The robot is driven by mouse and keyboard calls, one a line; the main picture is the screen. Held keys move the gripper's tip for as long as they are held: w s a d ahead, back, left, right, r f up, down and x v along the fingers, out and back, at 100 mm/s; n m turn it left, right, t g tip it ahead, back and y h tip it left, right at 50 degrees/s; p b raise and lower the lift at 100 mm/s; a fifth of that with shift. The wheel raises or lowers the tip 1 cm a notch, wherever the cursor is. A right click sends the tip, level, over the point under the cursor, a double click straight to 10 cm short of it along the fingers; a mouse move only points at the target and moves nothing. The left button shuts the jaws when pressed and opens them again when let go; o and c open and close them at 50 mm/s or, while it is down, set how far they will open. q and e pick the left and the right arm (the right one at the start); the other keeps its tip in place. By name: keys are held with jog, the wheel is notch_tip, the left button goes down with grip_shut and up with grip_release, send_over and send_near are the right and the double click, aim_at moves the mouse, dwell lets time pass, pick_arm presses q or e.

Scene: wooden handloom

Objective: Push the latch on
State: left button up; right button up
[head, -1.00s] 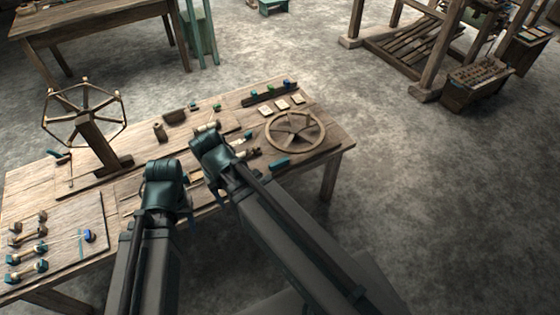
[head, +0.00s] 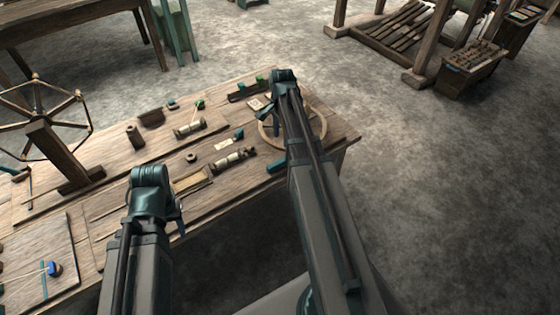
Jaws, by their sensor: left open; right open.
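I cannot make out the latch; nothing in view shows clearly as one. My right gripper (head: 268,107) is over the far right of the wooden workbench (head: 225,200), above a flat spoked wooden wheel (head: 318,128). My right arm covers much of that wheel. I see nothing held in either.
A wound shuttle-like piece (head: 230,160) and a spool (head: 189,129) lie mid-bench. An upright spoked reel (head: 40,115) stands at the left. A loom frame and a crate (head: 468,68) stand at the back right. The floor at right is clear.

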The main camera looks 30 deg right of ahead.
aim_at(281, 161)
notch_tip(281, 161, down, 14)
jog(key=b, duration=1.3)
jog(key=shift+r+b, duration=0.1)
jog(key=shift+b, duration=0.25)
grip_shut()
dwell(0.5)
